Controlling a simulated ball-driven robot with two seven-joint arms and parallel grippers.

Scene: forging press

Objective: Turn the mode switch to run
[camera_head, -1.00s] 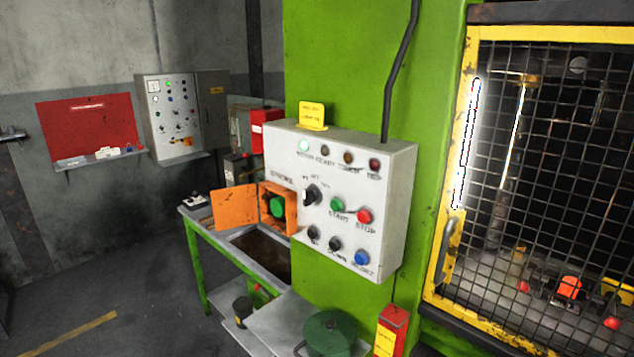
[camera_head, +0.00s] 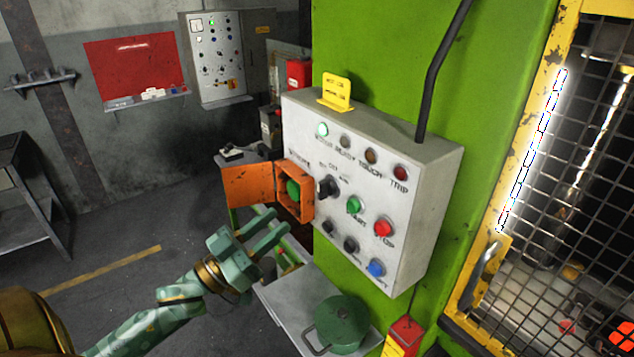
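The grey-white control box (camera_head: 366,152) is fixed to the green press column. The black rotary mode switch (camera_head: 327,187) sits at the left of its middle row, with small position labels above it. The labels are too small to read surely, and I cannot tell which one the knob points to. My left gripper (camera_head: 279,221) has its two green fingers apart with nothing between them. It is below and left of the switch, apart from it, in front of the orange box's lower side. My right gripper is not in view.
An orange box (camera_head: 293,190) with its door open to the left holds a green button, close left of the switch. Green start (camera_head: 354,204) and red stop (camera_head: 383,227) buttons sit right of it. A green lidded pot (camera_head: 340,323) stands below. A yellow-framed mesh guard (camera_head: 545,130) is right.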

